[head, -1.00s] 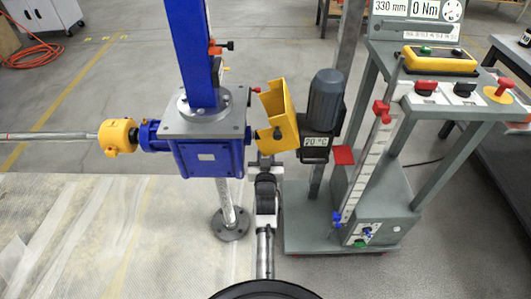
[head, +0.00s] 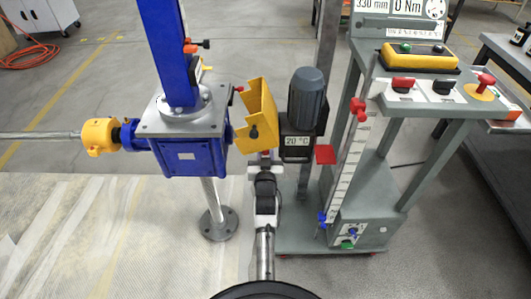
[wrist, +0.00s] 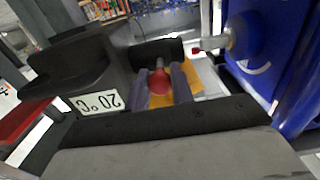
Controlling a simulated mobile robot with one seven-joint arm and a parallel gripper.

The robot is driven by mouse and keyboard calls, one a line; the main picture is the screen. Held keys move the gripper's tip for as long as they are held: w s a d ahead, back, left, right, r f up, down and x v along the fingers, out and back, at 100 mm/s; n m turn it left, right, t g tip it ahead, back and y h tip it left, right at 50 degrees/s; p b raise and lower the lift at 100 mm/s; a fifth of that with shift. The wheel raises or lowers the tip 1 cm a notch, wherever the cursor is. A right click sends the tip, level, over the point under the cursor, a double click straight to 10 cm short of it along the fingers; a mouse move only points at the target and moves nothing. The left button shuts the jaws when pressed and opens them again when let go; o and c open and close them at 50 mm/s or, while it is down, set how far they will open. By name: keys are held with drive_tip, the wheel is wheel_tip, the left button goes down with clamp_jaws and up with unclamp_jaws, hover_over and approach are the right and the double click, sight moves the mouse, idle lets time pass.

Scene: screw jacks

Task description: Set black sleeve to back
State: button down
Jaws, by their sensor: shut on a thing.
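My gripper (wrist: 163,88) is shut on a red knob (wrist: 158,82) on a thin stem, with one finger on each side. In the head view my gripper is mostly hidden by my wrist, just below the yellow guard (head: 255,118). A small part with a black cylindrical end (head: 204,43) sticks out to the right from an orange-red mount on the blue column (head: 167,50). It may be the black sleeve, but I cannot tell for sure. My gripper is well below it and does not touch it.
The blue gearbox (head: 188,155) stands left of my wrist, and the dark motor (head: 307,98) with its 20 °C label is to the right. A red-tipped pin (wrist: 222,50) shows near the gearbox. The grey console (head: 425,110) stands farther right. Open floor lies at lower left.

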drive_tip(key=shift+d+r, duration=0.1)
drive_tip(key=shift+d, duration=0.25)
drive_tip(key=c, duration=1.3)
unclamp_jaws()
drive_tip(key=shift+d, duration=0.1)
drive_tip(key=shift+o, duration=0.2)
drive_tip(key=shift+s+a, duration=0.1)
drive_tip(key=shift+a, duration=0.1)
